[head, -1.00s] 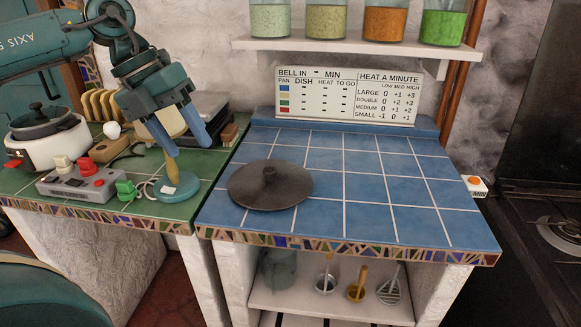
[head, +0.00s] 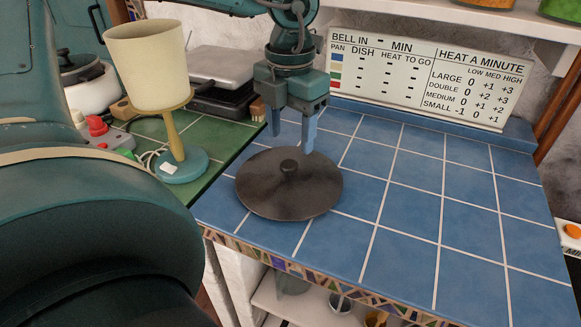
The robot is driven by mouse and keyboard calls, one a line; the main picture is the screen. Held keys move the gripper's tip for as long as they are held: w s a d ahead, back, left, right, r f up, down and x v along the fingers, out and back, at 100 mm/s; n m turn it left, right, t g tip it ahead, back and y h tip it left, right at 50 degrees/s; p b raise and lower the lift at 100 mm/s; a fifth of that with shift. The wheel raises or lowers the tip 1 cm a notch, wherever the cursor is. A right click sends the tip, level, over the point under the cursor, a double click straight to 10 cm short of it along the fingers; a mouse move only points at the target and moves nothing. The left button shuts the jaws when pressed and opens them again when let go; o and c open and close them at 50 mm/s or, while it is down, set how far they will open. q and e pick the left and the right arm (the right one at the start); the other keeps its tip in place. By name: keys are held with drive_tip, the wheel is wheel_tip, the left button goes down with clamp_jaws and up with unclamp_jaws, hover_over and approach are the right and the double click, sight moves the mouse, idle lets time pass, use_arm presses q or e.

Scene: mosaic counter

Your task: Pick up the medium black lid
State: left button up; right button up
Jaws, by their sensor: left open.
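The black lid (head: 289,196) lies flat on the blue tiled counter (head: 400,240), near its left edge. It is round and dark with a small knob (head: 289,168) at its middle. My left gripper (head: 294,138) points down just behind the lid, with its two blue fingers spread apart and nothing between them. The right fingertip is close to the lid's far rim; I cannot tell whether it touches. My right gripper is not in view.
A lamp (head: 145,65) with a cream shade stands on the green counter (head: 215,150) to the left. A grey appliance (head: 222,75) and a rice cooker (head: 88,85) are behind it. A sign board (head: 425,75) stands at the back. The blue counter's right side is clear.

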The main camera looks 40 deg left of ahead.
sight(288, 164)
use_arm(q)
drive_tip(key=f, duration=0.6)
drive_tip(key=shift+a+f, duration=0.25)
drive_tip(key=shift+f, duration=0.05)
clamp_jaws()
idle(0.4)
